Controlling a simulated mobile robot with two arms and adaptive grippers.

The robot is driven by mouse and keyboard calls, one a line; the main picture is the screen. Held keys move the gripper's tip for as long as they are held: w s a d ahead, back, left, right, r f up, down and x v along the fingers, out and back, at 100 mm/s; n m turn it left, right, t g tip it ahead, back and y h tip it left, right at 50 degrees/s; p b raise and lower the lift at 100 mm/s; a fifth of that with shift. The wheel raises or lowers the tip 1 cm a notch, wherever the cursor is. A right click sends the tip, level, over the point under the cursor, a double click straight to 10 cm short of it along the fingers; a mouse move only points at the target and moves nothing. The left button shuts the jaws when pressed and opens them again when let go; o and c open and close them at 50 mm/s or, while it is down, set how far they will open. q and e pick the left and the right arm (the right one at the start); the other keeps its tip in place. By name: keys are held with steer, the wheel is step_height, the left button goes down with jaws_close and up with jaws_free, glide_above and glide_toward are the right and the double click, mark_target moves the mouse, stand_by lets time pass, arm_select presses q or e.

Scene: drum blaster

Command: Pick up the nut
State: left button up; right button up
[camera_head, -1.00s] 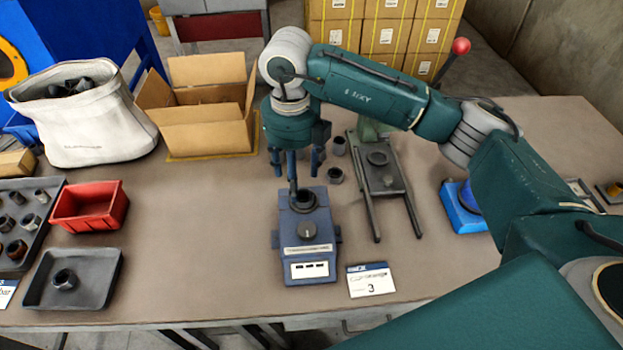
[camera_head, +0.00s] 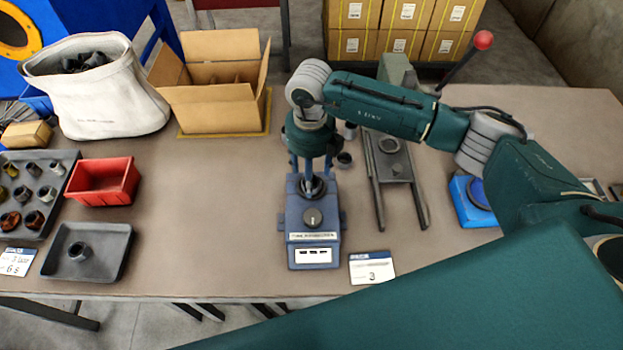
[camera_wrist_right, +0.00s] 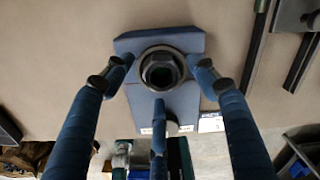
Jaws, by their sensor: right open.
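A dark hex nut (camera_wrist_right: 162,70) sits in a round seat on top of a blue device (camera_wrist_right: 188,105) in the right wrist view. In the head view the nut (camera_head: 312,186) is partly covered by my gripper, and the blue device (camera_head: 313,239) stands near the table's front edge. My right gripper (camera_head: 311,176) points down over the nut with its three blue fingers spread. In the right wrist view the open fingers (camera_wrist_right: 160,76) stand around the nut, with gaps between them and it. My left gripper is not in view.
A grey tray (camera_head: 60,268) holding one nut, a red bin (camera_head: 103,183) and a tray of several nuts (camera_head: 63,157) are at left. A stand with rails (camera_head: 391,165) and a blue item (camera_head: 466,212) are at right. A label card (camera_head: 372,268) lies beside the device.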

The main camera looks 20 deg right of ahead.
steer(key=shift+f, duration=0.7)
steer(key=c, duration=1.4)
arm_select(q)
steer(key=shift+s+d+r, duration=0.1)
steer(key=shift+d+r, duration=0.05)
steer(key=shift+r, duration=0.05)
arm_select(e)
steer(key=shift+r, duration=0.2)
jaws_close()
